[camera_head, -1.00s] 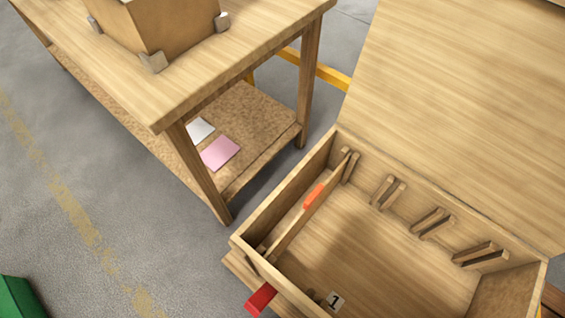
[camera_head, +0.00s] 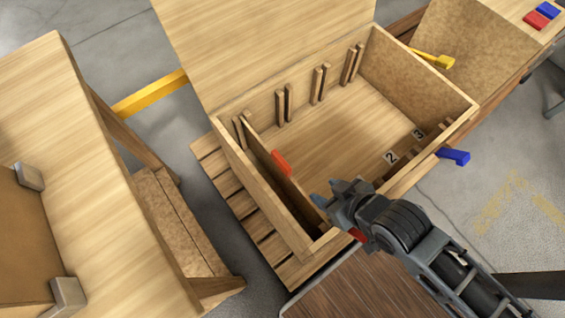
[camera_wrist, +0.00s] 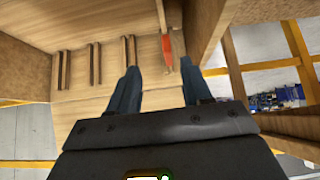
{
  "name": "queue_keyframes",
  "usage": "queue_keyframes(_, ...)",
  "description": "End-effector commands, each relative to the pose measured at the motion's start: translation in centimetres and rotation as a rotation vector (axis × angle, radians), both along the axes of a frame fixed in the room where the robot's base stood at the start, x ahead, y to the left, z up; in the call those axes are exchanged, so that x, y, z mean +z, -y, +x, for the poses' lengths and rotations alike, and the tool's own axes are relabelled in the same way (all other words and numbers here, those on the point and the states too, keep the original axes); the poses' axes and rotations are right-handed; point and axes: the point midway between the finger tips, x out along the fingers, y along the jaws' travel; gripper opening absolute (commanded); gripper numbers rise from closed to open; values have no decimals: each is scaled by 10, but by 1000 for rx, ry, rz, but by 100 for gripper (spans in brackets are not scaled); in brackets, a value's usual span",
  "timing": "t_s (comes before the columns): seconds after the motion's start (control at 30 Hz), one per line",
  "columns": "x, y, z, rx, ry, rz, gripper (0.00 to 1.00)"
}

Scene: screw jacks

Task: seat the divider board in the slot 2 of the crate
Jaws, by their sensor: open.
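The wooden crate (camera_head: 232,160) stands open, its lid raised at the back. Pairs of upright rails (camera_head: 285,103) line its far wall. The divider board (camera_head: 268,160), with an orange-red grip tab (camera_head: 281,162) on its top edge, stands upright near the left wall, its far end at the leftmost rail pair. Labels 2 (camera_head: 391,157) and 3 (camera_head: 418,133) show inside the near wall. My gripper (camera_head: 328,192) is open and empty above the crate's near left part. In the wrist view, the tab (camera_wrist: 167,47) appears beyond the open fingers (camera_wrist: 158,72). The board's near end is hidden.
A red lever (camera_head: 357,235), a blue lever (camera_head: 453,156) and a yellow lever (camera_head: 433,58) stick out around the crate. A workbench (camera_head: 75,140) with a box (camera_head: 22,235) stands at left. The crate's middle and right are empty.

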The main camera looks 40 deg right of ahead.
Motion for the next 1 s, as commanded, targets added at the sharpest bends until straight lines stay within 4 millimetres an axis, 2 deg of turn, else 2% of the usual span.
queue_keyframes(0.03, -11, 0, 15, 0, -34, 0, 49)
queue_keyframes(0.2, -41, 0, 50, -3, -183, -1, 49)
queue_keyframes(0.4, -58, -2, 93, -5, -358, 0, 49)
queue_keyframes(0.7, -51, -7, 146, -7, -594, 3, 49)
queue_keyframes(0.9, -41, -9, 161, -7, -675, 4, 49)
queue_keyframes(1.0, -43, -9, 163, -7, -690, 4, 49)
